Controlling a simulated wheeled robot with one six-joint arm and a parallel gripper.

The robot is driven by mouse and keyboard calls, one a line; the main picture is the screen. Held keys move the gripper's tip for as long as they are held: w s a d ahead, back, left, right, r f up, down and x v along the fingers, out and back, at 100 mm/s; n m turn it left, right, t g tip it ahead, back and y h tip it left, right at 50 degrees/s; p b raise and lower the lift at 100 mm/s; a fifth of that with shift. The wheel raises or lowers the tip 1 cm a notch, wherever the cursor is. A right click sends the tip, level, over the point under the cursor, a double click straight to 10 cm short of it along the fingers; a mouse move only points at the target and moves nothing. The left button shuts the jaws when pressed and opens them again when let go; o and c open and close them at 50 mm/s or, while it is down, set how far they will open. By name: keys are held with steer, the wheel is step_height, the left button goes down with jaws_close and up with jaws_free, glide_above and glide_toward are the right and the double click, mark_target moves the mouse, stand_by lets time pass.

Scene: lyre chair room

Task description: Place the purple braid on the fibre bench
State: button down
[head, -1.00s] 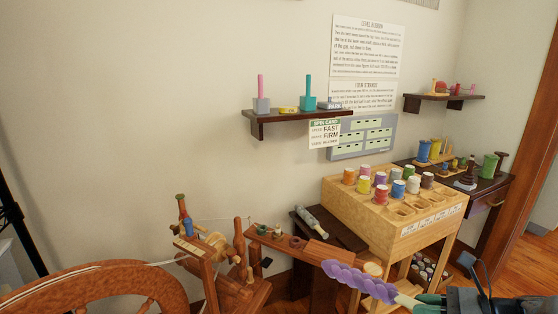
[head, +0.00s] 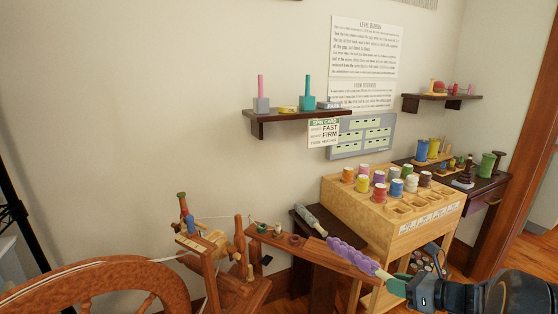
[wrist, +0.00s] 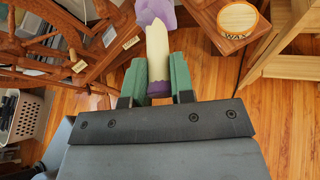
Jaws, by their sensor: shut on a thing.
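The purple braid (head: 350,256) is a lumpy purple twist with a pale end. My gripper (head: 397,286), with green fingers, is shut on that pale end at the lower right of the head view. In the wrist view the cream end of the braid (wrist: 157,45) stands between the two fingers (wrist: 157,75), and its purple part runs off the top edge. The narrow reddish-brown bench (head: 265,238), which seems to be the fibre bench, lies behind and under the braid in the head view. I cannot tell whether the braid touches it.
Small pots (head: 278,231) stand on the bench's left end. The spinning wheel (head: 90,285) is at left. A spool box (head: 395,235) stands close behind my gripper. The wrist view shows a round wax block (wrist: 237,18) and a basket (wrist: 28,120). A wall shelf (head: 290,115) hangs above.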

steer(key=w+a+f+n+g+y, duration=0.1)
steer(key=w+a+f, duration=0.1)
steer(key=a+f, duration=0.4)
steer(key=w+a+f+n+g+y, duration=0.1)
steer(key=w+a+f, duration=0.2)
steer(key=a, duration=0.5)
step_height(320, 180, up, 21)
steer(key=p, duration=2.7)
steer(key=shift+s+d+f, duration=0.15)
steer(key=shift+d+f, duration=0.05)
steer(key=shift+d, duration=0.15)
